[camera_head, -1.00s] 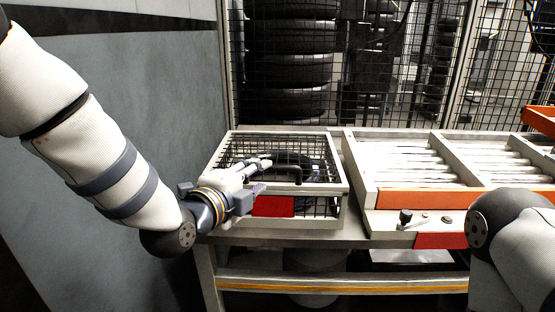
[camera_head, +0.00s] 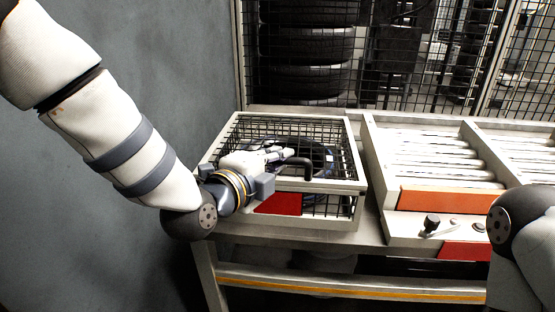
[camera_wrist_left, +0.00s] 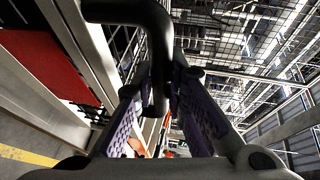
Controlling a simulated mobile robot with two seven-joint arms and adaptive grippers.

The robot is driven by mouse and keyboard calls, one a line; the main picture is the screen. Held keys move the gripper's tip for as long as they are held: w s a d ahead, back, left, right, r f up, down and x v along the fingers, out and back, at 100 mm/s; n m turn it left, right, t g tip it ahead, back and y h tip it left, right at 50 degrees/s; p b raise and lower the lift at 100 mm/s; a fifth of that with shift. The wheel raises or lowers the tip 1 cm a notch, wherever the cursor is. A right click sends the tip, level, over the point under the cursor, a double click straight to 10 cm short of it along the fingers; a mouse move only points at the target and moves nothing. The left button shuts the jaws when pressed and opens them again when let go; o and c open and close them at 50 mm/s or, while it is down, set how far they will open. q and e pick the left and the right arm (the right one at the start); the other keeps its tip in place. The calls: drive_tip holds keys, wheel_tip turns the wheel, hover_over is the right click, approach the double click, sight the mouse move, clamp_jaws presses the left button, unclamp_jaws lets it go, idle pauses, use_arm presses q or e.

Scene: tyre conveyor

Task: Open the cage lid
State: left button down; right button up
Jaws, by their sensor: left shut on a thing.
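The cage (camera_head: 347,207) is a white-framed box with black wire mesh on the bench. Its mesh lid (camera_head: 325,127) lies flat on top, and I see no gap under it. A black bent handle (camera_head: 302,163) stands at the lid's front edge; it also shows large in the left wrist view (camera_wrist_left: 130,12). My left gripper (camera_head: 284,156) is low over the front of the lid, shut on the handle. In the left wrist view my left gripper (camera_wrist_left: 163,85) has its purple-padded fingers on either side of the handle's lower end. My right gripper is out of view.
A red panel (camera_head: 280,204) is on the cage front. A roller conveyor (camera_head: 432,160) with an orange front panel (camera_head: 452,201) and a black knob (camera_head: 431,222) stands to the right. Stacked tyres (camera_head: 305,48) are behind a wire fence. A grey wall (camera_head: 165,70) is at left.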

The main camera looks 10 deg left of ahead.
use_arm(q)
drive_tip(key=w+r+g, duration=0.1)
drive_tip(key=w+r, duration=0.2)
drive_tip(key=r, duration=0.3)
drive_tip(key=w+r+g, duration=0.1)
drive_tip(key=w+r, duration=0.2)
drive_tip(key=r, duration=0.4)
drive_tip(key=w+r+n+g+y, duration=0.1)
drive_tip(key=w+r, duration=0.2)
drive_tip(key=r, duration=0.3)
drive_tip(key=shift+r+g+b, duration=0.15)
drive_tip(key=shift+g+b, duration=0.15)
drive_tip(key=shift+g, duration=0.1)
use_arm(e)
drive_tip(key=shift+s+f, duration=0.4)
use_arm(q)
drive_tip(key=c, duration=1.6)
unclamp_jaws()
drive_tip(key=shift+w, duration=0.1)
drive_tip(key=v, duration=0.7)
drive_tip(key=shift+s, duration=0.2)
drive_tip(key=shift+a+r, duration=0.1)
